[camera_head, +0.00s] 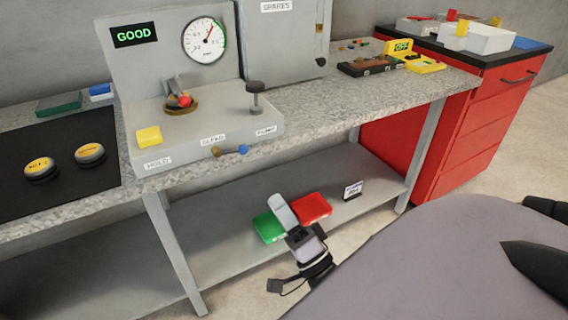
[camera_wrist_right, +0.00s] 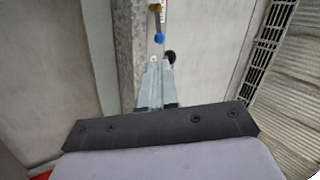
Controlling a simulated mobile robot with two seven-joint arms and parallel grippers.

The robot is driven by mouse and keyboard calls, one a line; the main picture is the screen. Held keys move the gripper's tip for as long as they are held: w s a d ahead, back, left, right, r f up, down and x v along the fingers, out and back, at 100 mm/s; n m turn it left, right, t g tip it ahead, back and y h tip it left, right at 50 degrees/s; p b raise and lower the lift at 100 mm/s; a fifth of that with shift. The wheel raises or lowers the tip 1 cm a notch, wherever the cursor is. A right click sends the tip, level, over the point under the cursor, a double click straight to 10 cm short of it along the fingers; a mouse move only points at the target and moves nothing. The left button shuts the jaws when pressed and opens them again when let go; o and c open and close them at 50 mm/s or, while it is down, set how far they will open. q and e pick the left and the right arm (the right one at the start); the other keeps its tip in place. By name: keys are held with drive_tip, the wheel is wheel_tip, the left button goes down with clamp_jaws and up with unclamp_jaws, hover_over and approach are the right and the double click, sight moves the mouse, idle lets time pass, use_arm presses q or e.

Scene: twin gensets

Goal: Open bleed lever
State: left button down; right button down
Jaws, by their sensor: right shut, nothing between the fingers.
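The bleed lever (camera_head: 243,149) is a small handle with a blue knob. It sticks out from the front of the grey test stand (camera_head: 190,130), beside a brass fitting (camera_head: 215,152) and under a label. In the right wrist view the blue knob (camera_wrist_right: 158,38) shows just beyond the fingertips. My right gripper (camera_head: 281,205) is below and to the right of the lever in the head view, apart from it. In the right wrist view its fingers (camera_wrist_right: 157,70) are together with nothing between them. My left gripper is not in view.
The stand carries a round gauge (camera_head: 205,41), a GOOD display (camera_head: 135,35), a yellow block (camera_head: 149,136) and a black pump knob (camera_head: 255,97). A green tray (camera_head: 268,227) and red tray (camera_head: 311,208) lie on the lower shelf. A red cabinet (camera_head: 475,125) stands right.

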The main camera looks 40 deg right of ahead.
approach(231, 150)
drive_tip(key=w+d+r, duration=0.2)
drive_tip(key=w, duration=0.1)
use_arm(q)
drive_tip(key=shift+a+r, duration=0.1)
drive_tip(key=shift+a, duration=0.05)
use_arm(e)
drive_tip(key=shift+w+d+r, duration=0.15)
drive_tip(key=shift+w+r, duration=0.25)
drive_tip(key=shift+w, duration=0.05)
use_arm(q)
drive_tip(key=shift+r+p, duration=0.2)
drive_tip(key=shift+p, duration=0.1)
use_arm(e)
drive_tip(key=shift+r, duration=0.1)
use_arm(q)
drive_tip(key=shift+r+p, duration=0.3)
use_arm(e)
drive_tip(key=shift+r+n+y, duration=0.15)
drive_tip(key=shift+n+y, duration=0.25)
drive_tip(key=shift+n, duration=0.2)
